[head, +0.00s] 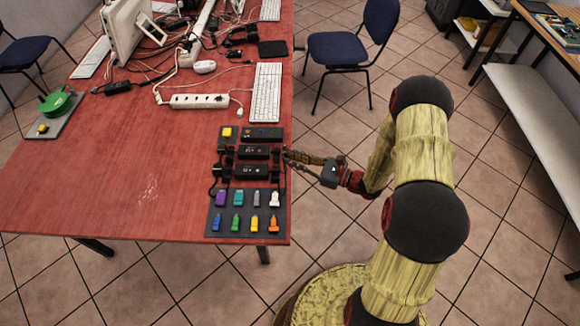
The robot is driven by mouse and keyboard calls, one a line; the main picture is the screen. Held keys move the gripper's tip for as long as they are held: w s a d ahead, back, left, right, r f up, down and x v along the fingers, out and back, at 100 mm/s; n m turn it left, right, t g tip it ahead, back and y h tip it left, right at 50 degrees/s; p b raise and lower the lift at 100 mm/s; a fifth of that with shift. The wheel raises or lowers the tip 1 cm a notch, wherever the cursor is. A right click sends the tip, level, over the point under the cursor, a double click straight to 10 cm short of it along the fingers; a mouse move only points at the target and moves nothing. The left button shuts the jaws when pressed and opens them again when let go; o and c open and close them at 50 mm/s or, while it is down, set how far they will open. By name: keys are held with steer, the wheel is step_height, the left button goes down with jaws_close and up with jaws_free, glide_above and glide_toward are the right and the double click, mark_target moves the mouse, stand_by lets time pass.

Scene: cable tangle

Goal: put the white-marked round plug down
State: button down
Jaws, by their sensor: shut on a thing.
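My gripper (288,154) reaches in from the right at the right edge of the red table (110,190). Its fingers are shut on a small dark thing, which I take to be the round plug. The plug is too small and too covered by the fingers for its white mark to show. The fingertips are just right of the middle black box (254,152). Another black box (262,132) lies behind it and a third black box (251,170) in front. I cannot tell whether the plug touches anything.
A dark tray (246,226) with several coloured connectors lies at the table's front right corner. A yellow block (227,133) sits left of the rear box. A white keyboard (266,92), power strip (199,101) and tangled cables lie farther back. The table's front left is clear.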

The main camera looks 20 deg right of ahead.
steer(key=b, duration=0.1)
glide_above(290, 170)
step_height(290, 170, down, 4)
steer(key=shift+s+f, duration=0.15)
steer(key=shift+w+f+b, duration=0.15)
steer(key=shift+f+b, duration=0.35)
steer(key=shift+f, duration=0.4)
steer(key=shift+w+f+b, duration=0.15)
steer(key=shift+f+b, duration=0.3)
steer(key=shift+f, duration=0.45)
steer(key=shift+f, duration=0.2)
steer(key=c, duration=1.8)
jaws_free()
steer(key=shift+c, duration=0.2)
steer(key=shift+r, duration=0.15)
